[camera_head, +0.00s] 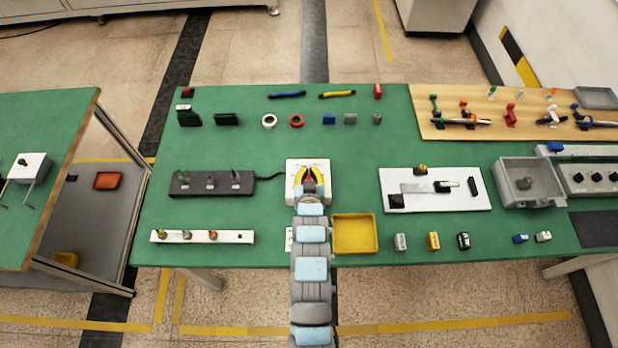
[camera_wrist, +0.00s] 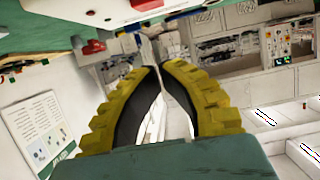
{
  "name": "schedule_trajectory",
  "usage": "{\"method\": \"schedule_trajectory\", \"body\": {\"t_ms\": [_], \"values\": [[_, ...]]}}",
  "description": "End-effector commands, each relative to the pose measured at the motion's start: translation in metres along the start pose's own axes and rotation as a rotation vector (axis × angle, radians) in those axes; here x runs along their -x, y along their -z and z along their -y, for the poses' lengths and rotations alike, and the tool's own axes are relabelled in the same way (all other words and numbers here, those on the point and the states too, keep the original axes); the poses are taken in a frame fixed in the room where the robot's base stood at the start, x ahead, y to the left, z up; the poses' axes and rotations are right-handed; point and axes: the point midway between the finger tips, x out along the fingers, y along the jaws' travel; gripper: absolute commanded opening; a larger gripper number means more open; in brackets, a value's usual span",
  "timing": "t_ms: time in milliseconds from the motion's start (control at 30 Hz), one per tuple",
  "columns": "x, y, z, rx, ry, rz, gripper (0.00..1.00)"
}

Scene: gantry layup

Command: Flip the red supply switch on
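A white box (camera_head: 295,192) stands on the green table near its middle, with my gripper (camera_head: 310,168) in front of it. In the wrist view, a white panel (camera_wrist: 65,8) with dark markings and a red part (camera_wrist: 146,6) lies along the top edge, cut off by the frame. The red part looks like a switch handle, but its position is unclear. My gripper's yellow fingers (camera_wrist: 155,67) bow outward and their tips come together, with no object visible between them. The tips are below the red part in the wrist view; contact is not visible. My arm hides part of the box.
A yellow tray (camera_head: 355,234) sits right of my arm. A dark block with several levers (camera_head: 211,184) is at left, its cable running toward the box. A white board (camera_head: 435,203) lies at right.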

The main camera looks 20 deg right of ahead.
Motion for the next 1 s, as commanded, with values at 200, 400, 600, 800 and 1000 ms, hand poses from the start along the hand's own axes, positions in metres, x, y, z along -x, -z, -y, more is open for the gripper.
{"method": "schedule_trajectory", "body": {"t_ms": [200,400,600,800,1000], "values": [[-0.005,-0.028,0.0,0.0,0.0,0.008,0.0],[-0.007,-0.037,0.0,0.001,0.0,0.008,0.0],[-0.007,-0.038,0.0,0.001,0.0,0.007,0.0],[-0.007,-0.038,0.0,0.0,0.0,0.006,0.0],[-0.008,-0.047,0.0,0.001,0.0,-0.029,0.0]]}}
